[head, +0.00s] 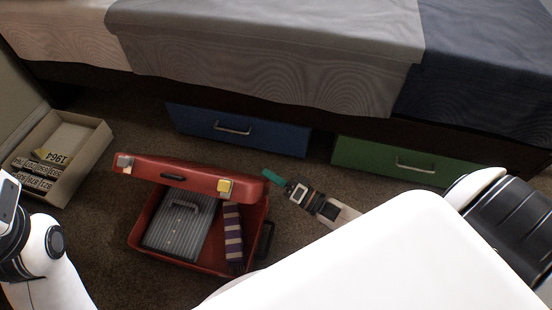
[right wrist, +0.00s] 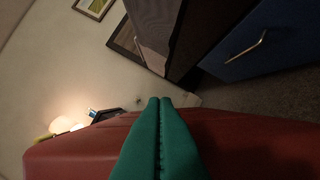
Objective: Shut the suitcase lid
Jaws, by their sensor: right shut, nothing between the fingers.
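The red suitcase (head: 190,264) stands on the carpet in the head view. Its lid (head: 198,181) is partly open, tilted above the base, with a dark handle and two latches on its edge. A grey ribbed case (head: 172,228) and a striped purple cloth (head: 233,238) lie inside. My right gripper (head: 272,178) has its green fingertips just right of the lid's right end. In the right wrist view its fingers (right wrist: 160,130) are shut and empty against the red lid (right wrist: 245,142); I cannot tell if they touch. Of my left arm only links show at the left edge.
A bed with a blue drawer (head: 238,130) and a green drawer (head: 405,162) stands behind the suitcase. An open box (head: 98,150) with several number plates stands at the left. Carpet is free between suitcase and drawers. My white arm hides the lower right.

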